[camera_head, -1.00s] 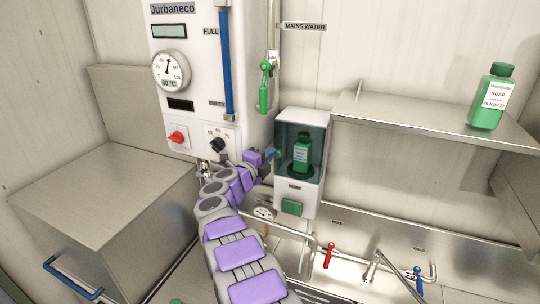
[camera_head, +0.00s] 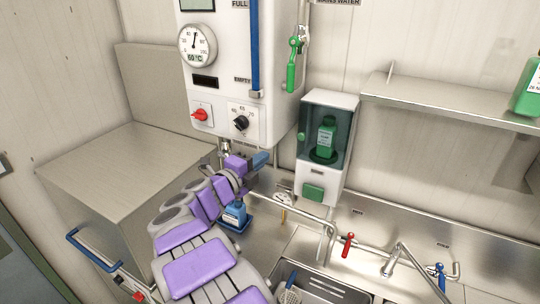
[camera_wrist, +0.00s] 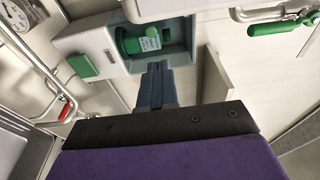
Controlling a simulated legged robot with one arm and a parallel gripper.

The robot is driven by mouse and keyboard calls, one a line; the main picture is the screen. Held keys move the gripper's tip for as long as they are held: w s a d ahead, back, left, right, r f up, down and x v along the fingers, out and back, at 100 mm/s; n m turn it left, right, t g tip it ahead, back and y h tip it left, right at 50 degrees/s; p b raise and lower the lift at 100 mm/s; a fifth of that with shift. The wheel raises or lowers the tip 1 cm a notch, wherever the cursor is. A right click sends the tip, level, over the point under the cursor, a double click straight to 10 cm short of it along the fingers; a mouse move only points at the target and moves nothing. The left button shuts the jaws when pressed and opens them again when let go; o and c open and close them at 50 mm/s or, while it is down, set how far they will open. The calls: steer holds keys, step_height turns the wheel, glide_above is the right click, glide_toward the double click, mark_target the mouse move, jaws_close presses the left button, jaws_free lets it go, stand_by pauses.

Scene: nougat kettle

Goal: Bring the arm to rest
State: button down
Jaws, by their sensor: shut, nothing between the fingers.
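My gripper (camera_head: 260,159) is at the end of my purple and grey arm, in front of the lower right part of the white wall kettle (camera_head: 235,70). Its blue fingers are shut with nothing between them. They also show shut in the wrist view (camera_wrist: 156,86), where they point up the picture toward the soap dispenser (camera_wrist: 92,48). In the head view the dispenser (camera_head: 313,193) is to the right of the gripper, with a green bottle (camera_head: 326,136) inside. My arm reaches up from the bottom of the head view and hides part of the counter and sink.
A steel cabinet (camera_head: 120,185) with a blue handle stands at left. The sink (camera_head: 325,287) has taps with a red lever (camera_head: 347,245) and a blue lever (camera_head: 440,276). A shelf (camera_head: 440,110) is at right.

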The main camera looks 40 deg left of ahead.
steer(key=shift+s+d, duration=0.1)
steer(key=shift+s, duration=0.35)
steer(key=shift+d+r, duration=0.1)
